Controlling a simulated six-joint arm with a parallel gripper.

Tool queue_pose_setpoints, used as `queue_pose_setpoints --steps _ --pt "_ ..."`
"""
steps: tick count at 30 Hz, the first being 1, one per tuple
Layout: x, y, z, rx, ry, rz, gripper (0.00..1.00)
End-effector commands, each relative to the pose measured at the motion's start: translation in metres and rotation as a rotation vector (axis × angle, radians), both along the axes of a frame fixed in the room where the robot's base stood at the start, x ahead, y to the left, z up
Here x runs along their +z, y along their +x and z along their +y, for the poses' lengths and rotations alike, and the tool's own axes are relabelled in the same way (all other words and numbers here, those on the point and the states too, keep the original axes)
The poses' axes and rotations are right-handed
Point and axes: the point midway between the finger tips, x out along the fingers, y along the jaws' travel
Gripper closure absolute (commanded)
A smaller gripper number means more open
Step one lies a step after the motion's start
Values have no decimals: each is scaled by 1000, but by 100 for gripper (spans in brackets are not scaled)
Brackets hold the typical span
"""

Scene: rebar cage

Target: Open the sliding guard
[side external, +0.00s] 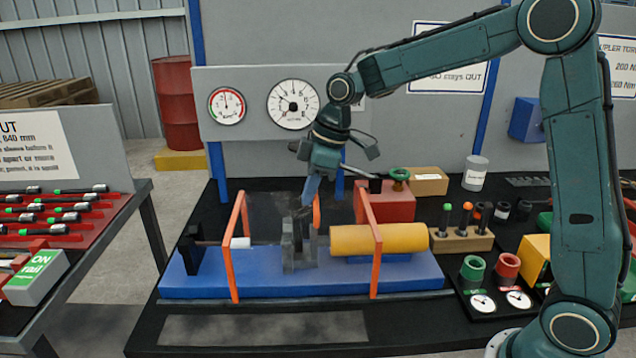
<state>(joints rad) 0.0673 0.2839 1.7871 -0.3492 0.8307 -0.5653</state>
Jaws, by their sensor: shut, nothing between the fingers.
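Two upright orange frames stand over the blue machine bed (340,285), a left frame (236,262) and a right frame (375,262). They look like the ends of the sliding guard; any clear panel between them is too faint to tell. A grey slotted block (299,252) stands between the frames, with a yellow cylinder (355,240) to its right. My gripper (307,202) is shut and empty, pointing down just above the grey block, between the two frames. Whether its tips touch anything cannot be told. A small orange piece (317,212) shows just right of the tips.
A red block (387,203) and a wooden holder (460,240) with several pegs stand behind and right of the bed. Green and red cups (506,266) stand at the right. The table strip in front (265,328) is clear. A gauge panel (250,130) stands behind.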

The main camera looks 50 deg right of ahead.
Motion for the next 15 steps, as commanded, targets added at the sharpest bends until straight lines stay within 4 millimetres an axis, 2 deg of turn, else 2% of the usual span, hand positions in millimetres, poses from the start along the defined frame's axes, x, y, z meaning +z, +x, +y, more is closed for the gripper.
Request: queue_pose_setpoints --steps 1,6,15 --pt "0 -11 -11 -6 -1 3 100" --pt "0 -40 -41 -8 0 2 100" --pt "0 -84 -85 -7 0 3 100"
